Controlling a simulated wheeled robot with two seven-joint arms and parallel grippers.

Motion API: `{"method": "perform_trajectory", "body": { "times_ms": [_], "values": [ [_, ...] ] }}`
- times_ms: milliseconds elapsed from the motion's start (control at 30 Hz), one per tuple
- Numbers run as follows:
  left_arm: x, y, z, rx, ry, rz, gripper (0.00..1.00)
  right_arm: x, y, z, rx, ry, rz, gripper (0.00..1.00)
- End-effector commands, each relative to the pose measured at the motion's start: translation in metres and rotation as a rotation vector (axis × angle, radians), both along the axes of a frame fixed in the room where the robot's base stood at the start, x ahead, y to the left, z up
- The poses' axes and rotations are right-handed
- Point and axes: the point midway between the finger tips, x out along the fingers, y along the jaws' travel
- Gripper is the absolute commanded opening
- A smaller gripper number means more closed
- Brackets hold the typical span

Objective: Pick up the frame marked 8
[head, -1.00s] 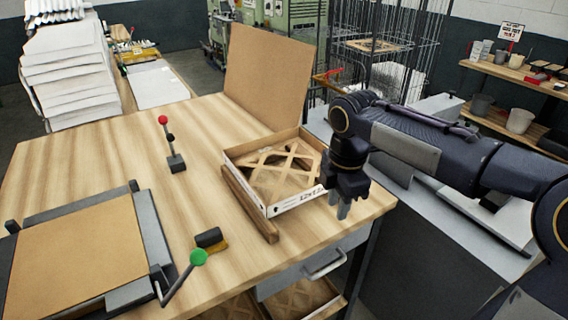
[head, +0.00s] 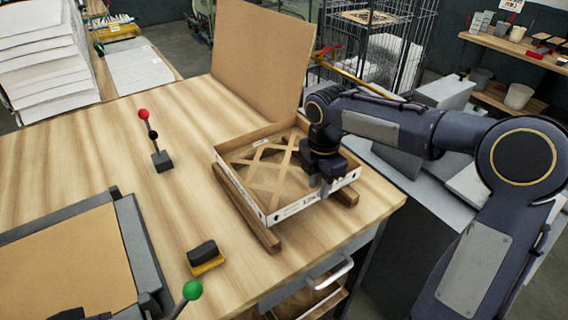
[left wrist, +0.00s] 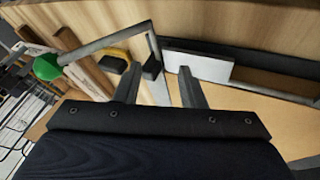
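A filter frame (head: 268,172) with tan lattice strips lies in an open shallow box (head: 290,208) on the wooden table. White printed labels show on the box's front edge, too small to read; I cannot make out an 8. My right gripper (head: 325,186) points down over the right front side of the box, close to its wall. Whether its fingers are open or shut, or touch anything, is not clear. My left gripper (left wrist: 160,88) shows in the left wrist view with its two fingers apart and nothing between them, over the press area.
Wooden rails (head: 246,208) flank the box, and a tall brown board (head: 262,58) stands behind it. A red-knobbed lever (head: 160,160), a black-and-yellow block (head: 204,256) and a green-knobbed lever (head: 192,290) stand left. A flat press with a brown panel (head: 70,262) fills the front left.

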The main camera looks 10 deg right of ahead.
Motion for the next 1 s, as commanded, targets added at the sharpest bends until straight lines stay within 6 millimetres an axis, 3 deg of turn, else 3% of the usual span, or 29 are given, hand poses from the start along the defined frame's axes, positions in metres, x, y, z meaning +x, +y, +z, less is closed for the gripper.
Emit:
{"method": "perform_trajectory", "body": {
  "times_ms": [133, 400, 600, 1000],
  "values": [
    [0.0, 0.0, 0.002, 0.0, 0.0, 0.0, 0.36, 0.0, 0.0, -0.015, -0.001, 0.001, 0.001, 0.28],
    [0.0, 0.0, 0.001, 0.0, 0.0, 0.0, 0.36, 0.0, 0.0, -0.018, -0.001, -0.001, 0.0, 0.27],
    [0.0, 0.0, 0.001, 0.0, 0.0, 0.0, 0.36, 0.0, 0.0, -0.018, -0.001, -0.001, 0.0, 0.01],
    [0.0, 0.0, 0.002, 0.0, 0.0, 0.0, 0.36, 0.0, 0.0, -0.017, -0.001, -0.001, 0.0, 0.0]
  ]
}}
